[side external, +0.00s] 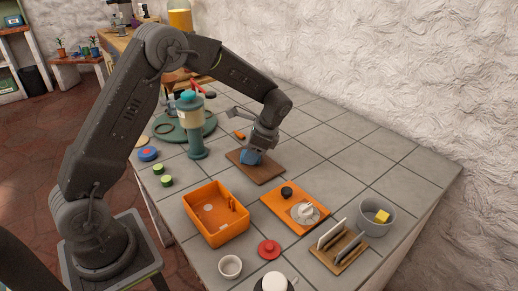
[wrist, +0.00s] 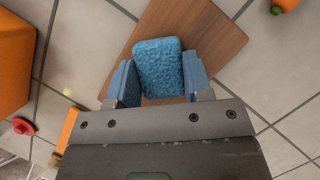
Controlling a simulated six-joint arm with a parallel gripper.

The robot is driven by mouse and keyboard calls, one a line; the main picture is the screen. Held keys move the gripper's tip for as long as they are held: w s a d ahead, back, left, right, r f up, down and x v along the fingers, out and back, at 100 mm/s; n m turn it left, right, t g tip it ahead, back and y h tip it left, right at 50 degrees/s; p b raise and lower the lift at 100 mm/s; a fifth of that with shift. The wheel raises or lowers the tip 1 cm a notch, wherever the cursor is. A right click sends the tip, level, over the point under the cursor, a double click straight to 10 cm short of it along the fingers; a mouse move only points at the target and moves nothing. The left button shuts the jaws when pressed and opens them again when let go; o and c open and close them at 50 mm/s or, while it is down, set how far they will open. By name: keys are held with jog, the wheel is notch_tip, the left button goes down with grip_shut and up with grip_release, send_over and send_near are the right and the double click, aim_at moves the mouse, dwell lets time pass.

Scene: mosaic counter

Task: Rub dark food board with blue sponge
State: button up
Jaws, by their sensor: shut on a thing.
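The blue sponge (side external: 250,157) is in my gripper (side external: 257,150), over the brown wooden board (side external: 268,172). In the wrist view the sponge (wrist: 158,62) sits between the two blue-sided fingers of my gripper (wrist: 160,82). The board (wrist: 212,38) lies flat beneath it, slanting across that view. The sponge is low, at or just above the board's surface; I cannot tell whether it touches. My gripper hides part of the board.
An orange bin (side external: 215,228) stands in front of the board. An orange tray (side external: 309,221) with a dark knob and white piece lies to its right. A rack (side external: 339,250) and a grey bowl (side external: 377,222) are at right. A teal stand (side external: 196,142) is left.

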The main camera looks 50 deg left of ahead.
jog(key=shift+s, duration=2.8)
jog(key=shift+s+r, duration=0.1)
jog(key=shift+s, duration=0.05)
notch_tip(320, 180, up, 8)
